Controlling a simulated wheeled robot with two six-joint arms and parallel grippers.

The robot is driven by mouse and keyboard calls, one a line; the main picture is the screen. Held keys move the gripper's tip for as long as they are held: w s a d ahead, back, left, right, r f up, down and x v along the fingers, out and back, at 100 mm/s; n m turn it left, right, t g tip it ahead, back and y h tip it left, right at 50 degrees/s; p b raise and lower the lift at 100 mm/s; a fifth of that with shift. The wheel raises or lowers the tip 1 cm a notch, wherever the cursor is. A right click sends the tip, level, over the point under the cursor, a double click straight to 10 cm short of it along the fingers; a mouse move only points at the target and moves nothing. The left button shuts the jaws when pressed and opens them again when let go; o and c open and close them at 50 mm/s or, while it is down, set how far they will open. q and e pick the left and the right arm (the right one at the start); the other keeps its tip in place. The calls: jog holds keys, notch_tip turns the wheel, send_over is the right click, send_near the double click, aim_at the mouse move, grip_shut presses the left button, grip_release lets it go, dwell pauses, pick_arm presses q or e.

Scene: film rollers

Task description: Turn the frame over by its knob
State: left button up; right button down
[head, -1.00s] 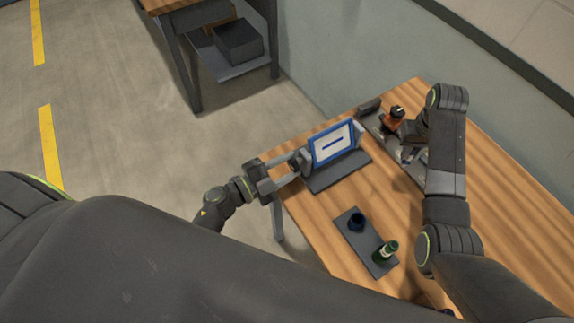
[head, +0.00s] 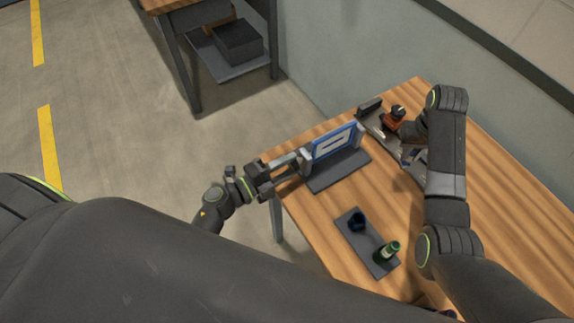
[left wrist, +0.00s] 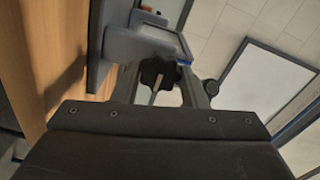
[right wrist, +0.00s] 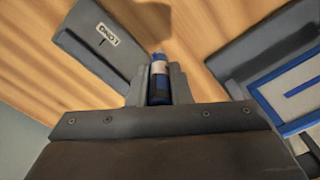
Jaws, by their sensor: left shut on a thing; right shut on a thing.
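The blue-rimmed frame (head: 334,142) sits tilted between the uprights of a dark grey stand (head: 338,172) at the table's left end. The face toward the head camera shows a pale ring-like mark. The dark lobed knob (left wrist: 158,72) is at the frame's side, between my left fingers in the left wrist view. My left gripper (head: 298,163) is shut on it. My right gripper (right wrist: 160,88) is shut on a small blue cylinder with a pale band (right wrist: 159,68), over the back of the table. The frame's edge (right wrist: 290,92) also shows in the right wrist view.
An orange and black item (head: 394,118) stands near my right gripper. Bare wood is free at the right.

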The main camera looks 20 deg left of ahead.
pick_arm(q)
jog(key=o, duration=1)
jog(key=v, duration=1.2)
